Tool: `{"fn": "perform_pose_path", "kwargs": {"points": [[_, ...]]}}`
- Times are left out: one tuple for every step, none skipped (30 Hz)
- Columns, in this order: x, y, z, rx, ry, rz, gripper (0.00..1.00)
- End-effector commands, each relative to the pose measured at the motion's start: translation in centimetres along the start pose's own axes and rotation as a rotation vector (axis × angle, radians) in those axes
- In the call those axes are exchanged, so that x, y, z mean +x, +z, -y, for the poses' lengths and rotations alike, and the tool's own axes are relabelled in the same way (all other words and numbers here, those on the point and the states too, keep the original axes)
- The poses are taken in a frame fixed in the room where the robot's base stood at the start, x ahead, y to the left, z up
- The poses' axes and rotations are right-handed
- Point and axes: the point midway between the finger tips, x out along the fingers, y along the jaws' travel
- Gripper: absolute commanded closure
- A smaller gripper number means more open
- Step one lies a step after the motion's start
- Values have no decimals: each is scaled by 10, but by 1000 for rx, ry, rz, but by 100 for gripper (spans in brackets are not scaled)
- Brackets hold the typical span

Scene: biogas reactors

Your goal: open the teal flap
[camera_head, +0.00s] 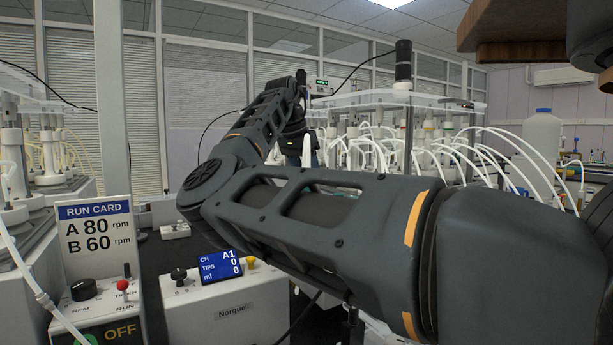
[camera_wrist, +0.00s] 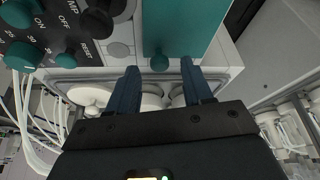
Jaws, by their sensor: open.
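The teal flap (camera_wrist: 186,28) is at the top of the wrist view, on the front of a pale unit, and looks shut. A small round teal knob (camera_wrist: 159,63) sits at its lower edge. My gripper (camera_wrist: 159,66) is open, with one dark blue finger on each side of the knob in the picture. The fingers appear apart from the knob; how far the tips are from the flap is hard to judge. In the head view my arm covers the middle, and I cannot make out the flap there.
A dark control panel (camera_wrist: 62,30) with teal and black knobs is left of the flap. White cylindrical vessels (camera_wrist: 152,98) show behind the fingers. In the head view, a run card (camera_head: 95,235), a Norquell box (camera_head: 222,308) and white tubing (camera_head: 500,150) surround my arm.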

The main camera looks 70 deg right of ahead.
Motion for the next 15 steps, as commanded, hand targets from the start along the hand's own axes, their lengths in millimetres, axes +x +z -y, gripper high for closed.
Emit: {"fn": "perform_pose_path", "kwargs": {"points": [[4,0,0,0,0,1,50],[5,0,0,0,0,1,50],[7,0,0,0,0,1,50],[8,0,0,0,0,1,50],[8,0,0,0,0,0,50],[8,0,0,0,0,0,50],[8,0,0,0,0,0,50],[8,0,0,0,0,0,50],[8,0,0,0,0,0,50],[8,0,0,0,0,0,50],[8,0,0,0,0,0,50],[8,0,0,0,0,0,52],[8,0,0,0,0,0,55],[8,0,0,0,0,0,57],[8,0,0,0,0,0,61]]}}
